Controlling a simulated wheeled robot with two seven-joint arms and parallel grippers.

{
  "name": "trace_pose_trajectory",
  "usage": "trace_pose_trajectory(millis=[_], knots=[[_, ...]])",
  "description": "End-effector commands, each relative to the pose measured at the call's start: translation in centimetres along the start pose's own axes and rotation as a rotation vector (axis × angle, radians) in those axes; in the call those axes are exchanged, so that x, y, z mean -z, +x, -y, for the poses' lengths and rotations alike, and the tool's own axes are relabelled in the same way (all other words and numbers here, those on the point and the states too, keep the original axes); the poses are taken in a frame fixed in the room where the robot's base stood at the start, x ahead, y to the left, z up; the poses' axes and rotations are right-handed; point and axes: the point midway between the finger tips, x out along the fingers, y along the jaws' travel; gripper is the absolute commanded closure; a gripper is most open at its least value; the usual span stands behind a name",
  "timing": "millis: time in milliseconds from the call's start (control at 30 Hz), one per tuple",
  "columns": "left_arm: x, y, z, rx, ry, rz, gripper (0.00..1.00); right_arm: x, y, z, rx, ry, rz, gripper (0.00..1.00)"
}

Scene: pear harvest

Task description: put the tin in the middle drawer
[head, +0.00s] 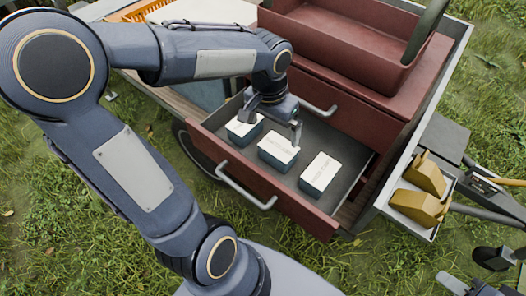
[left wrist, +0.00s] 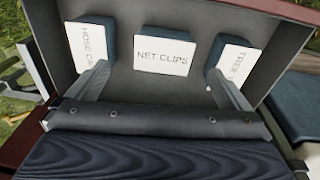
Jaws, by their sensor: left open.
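A drawer (head: 222,150) of the red cabinet stands pulled open, with a closed drawer above it. Three dark blue tins with white labelled tops lie apart inside it. The middle tin (head: 278,150) reads "NET CLIPS" in the left wrist view (left wrist: 162,53). A left tin (head: 244,129) and a right tin (head: 319,174) flank it. My left gripper (head: 272,116) is open over the drawer, its fingers to either side of the NET CLIPS tin as seen in the left wrist view; contact is unclear. Part of my right gripper (head: 485,275) appears at the lower right corner, its jaws unclear.
A red tray (head: 345,45) with a handle sits on the cabinet top. A side tray (head: 408,223) holding yellow objects (head: 422,190) is at the right. A white-topped box (head: 205,12) stands behind my left arm. Grass surrounds the cabinet.

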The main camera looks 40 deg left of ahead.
Motion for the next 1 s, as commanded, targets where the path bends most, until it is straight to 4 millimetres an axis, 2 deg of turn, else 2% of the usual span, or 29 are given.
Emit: trace_pose_trajectory(millis=[33, 100, 200, 300, 400, 600, 1000], knots=[[-1.8, -1.3, -0.1, -0.019, -0.023, -0.047, 0.0, 0.0, 0.0, 0.0, 0.0, 0.0, 0.0, 0.64], [-4.3, -2.4, -0.7, -0.062, -0.055, -0.111, 0.0, 0.0, 0.0, 0.0, 0.0, 0.0, 0.0, 0.64], [-7.6, -3.2, -1.7, -0.132, -0.1, -0.203, 0.0, 0.0, 0.0, 0.0, 0.0, 0.0, 0.0, 0.64], [-10.1, -3.5, -2.9, -0.202, -0.137, -0.287, 0.0, 0.0, 0.0, 0.0, 0.0, 0.0, 0.0, 0.64], [-11.7, -3.4, -3.8, -0.259, -0.162, -0.352, 0.0, 0.0, 0.0, 0.0, 0.0, 0.0, 0.0, 0.64], [-12.8, -3.2, -4.7, -0.31, -0.182, -0.406, 0.0, 0.0, 0.0, 0.0, 0.0, 0.0, 0.0, 0.64], [-12.8, -3.2, -4.7, -0.309, -0.182, -0.405, 0.0, 0.0, 0.0, 0.0, 0.0, 0.0, 0.0, 0.64]])
